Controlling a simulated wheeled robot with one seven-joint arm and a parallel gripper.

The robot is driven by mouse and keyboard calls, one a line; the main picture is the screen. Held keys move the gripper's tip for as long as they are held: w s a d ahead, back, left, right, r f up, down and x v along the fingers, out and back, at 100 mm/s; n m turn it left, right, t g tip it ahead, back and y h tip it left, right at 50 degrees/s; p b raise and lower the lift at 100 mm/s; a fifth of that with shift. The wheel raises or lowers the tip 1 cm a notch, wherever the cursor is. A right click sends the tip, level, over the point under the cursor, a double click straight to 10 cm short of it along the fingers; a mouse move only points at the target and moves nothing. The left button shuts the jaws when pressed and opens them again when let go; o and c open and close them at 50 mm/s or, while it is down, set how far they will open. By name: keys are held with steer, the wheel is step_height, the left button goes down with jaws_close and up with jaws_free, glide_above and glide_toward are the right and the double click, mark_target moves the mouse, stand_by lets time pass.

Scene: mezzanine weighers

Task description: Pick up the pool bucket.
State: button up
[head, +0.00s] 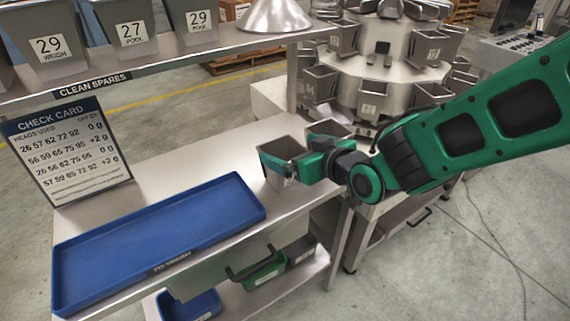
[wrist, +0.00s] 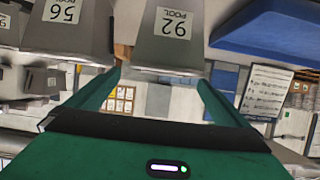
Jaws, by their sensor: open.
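A grey tapered bucket (head: 276,173) stands on the metal bench near its right end. The bucket in front of my gripper shows in the wrist view (wrist: 140,50) with a white label including the word POOL; its picture there is upside down. My gripper (head: 298,165) is open at this bucket, coming from the right. In the wrist view its green fingers (wrist: 160,80) spread about as wide as the bucket; I cannot tell whether they touch it. Part of the bucket is hidden behind the gripper in the head view. Another POOL-labelled bucket (wrist: 90,38) is to the left in the wrist view.
A blue tray (head: 225,200) and a check card (head: 66,150) occupy the bench's left. Labelled spare buckets (head: 127,22) stand on the shelf above. The weigher (head: 385,65) with several buckets is behind. A green bin (head: 265,270) sits below.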

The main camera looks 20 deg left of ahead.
mark_target(275, 146)
steer(key=shift+x, duration=1.55)
steer(key=shift+s+f+x, duration=0.15)
steer(key=shift+f+x, duration=0.05)
steer(key=shift+x, duration=1.1)
steer(key=shift+s+f+x, duration=0.1)
steer(key=shift+f+x, duration=0.05)
steer(key=shift+x, duration=1.1)
steer(key=c, duration=1.4)
